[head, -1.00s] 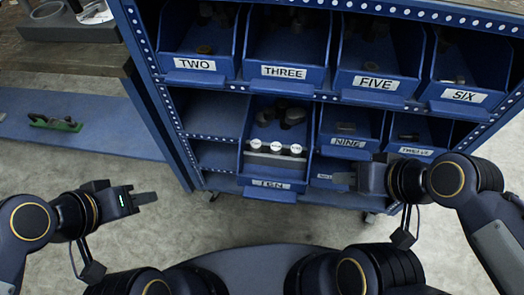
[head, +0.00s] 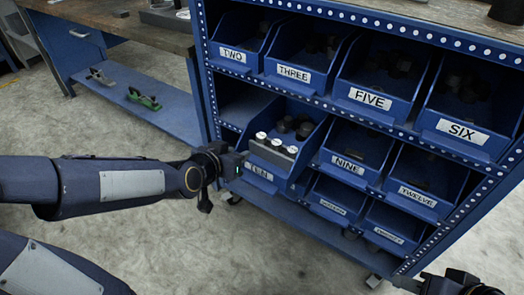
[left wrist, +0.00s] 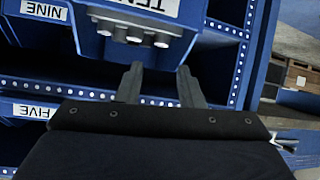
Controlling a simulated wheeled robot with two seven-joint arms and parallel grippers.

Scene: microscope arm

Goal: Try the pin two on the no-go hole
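Three white-topped pins (head: 277,143) stand in a row in a grey holder (head: 271,154) at the front of the bin labelled TEN (head: 310,138). The marks on their tops are too small to read, so I cannot tell which is pin two. They also show in the left wrist view (left wrist: 134,37). My left gripper (head: 244,169) is at the front left of that bin; in the left wrist view (left wrist: 158,82) its fingers are apart with nothing between them. My right gripper (head: 408,284) is at the bottom right, partly cut off. I cannot make out a no-go hole.
The blue rack (head: 208,105) holds labelled bins such as TWO (head: 232,54), FIVE (head: 370,97) and NINE (head: 348,165), several with dark parts. A workbench (head: 130,22) stands at the back left, with a green tool (head: 143,98) on its lower shelf. Floor is clear at left.

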